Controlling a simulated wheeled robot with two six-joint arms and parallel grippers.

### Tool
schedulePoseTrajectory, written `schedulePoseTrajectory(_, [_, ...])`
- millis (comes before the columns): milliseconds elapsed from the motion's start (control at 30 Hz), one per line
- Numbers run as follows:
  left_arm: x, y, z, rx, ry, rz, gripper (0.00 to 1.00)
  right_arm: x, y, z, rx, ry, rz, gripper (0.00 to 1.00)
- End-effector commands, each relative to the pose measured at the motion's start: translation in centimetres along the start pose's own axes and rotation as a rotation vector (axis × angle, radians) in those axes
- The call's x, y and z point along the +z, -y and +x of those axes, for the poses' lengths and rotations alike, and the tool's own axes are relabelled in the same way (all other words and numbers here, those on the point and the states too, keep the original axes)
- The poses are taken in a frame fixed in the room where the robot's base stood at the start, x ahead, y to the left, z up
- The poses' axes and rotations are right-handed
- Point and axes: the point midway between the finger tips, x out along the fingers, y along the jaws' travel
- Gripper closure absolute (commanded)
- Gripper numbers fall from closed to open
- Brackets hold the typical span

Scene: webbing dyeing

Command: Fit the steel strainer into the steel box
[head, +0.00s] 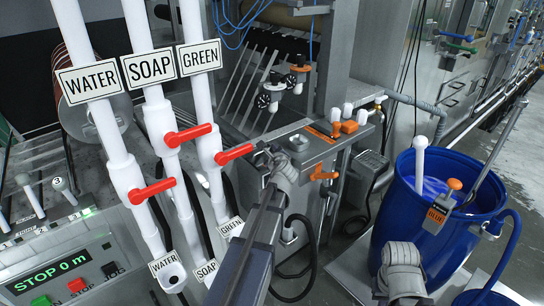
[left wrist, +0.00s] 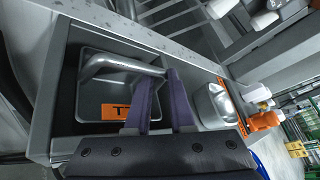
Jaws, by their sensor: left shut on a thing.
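The steel box (head: 318,148) is the grey metal housing at the centre of the head view. In the left wrist view its rim (left wrist: 42,112) surrounds a square recess with an orange label in it. The bent steel handle (left wrist: 115,62) of what looks like the strainer crosses over this recess and runs between my left fingers. My left gripper (head: 272,158) is shut on this handle, at the box's left side; its two dark purple fingers (left wrist: 160,100) show in the left wrist view. I cannot tell whether the strainer is seated or above the recess.
White pipes with red levers, marked WATER (head: 92,82), SOAP (head: 149,66) and GREEN (head: 199,56), stand at left. A control panel (head: 62,262) is at lower left. A blue barrel (head: 415,240) stands at right.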

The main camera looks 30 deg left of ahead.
Motion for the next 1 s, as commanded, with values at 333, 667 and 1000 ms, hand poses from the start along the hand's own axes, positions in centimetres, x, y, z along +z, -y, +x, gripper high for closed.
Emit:
schedulePoseTrajectory(333, [0.0, 0.0, 0.0, 0.001, 0.0, -0.002, 0.67, 0.0, 0.0, -0.1, 0.0, 0.0, 0.0, 1.0])
schedulePoseTrajectory(667, [0.0, 0.0, 0.0, 0.001, 0.0, -0.002, 0.48, 0.0, 0.0, -0.1, 0.0, 0.0, 0.0, 1.0])
schedulePoseTrajectory(1000, [0.4, 0.1, -3.4, 0.001, -0.001, -0.001, 0.48, 0.1, -0.1, -1.4, 0.0, 0.0, 0.0, 1.0])
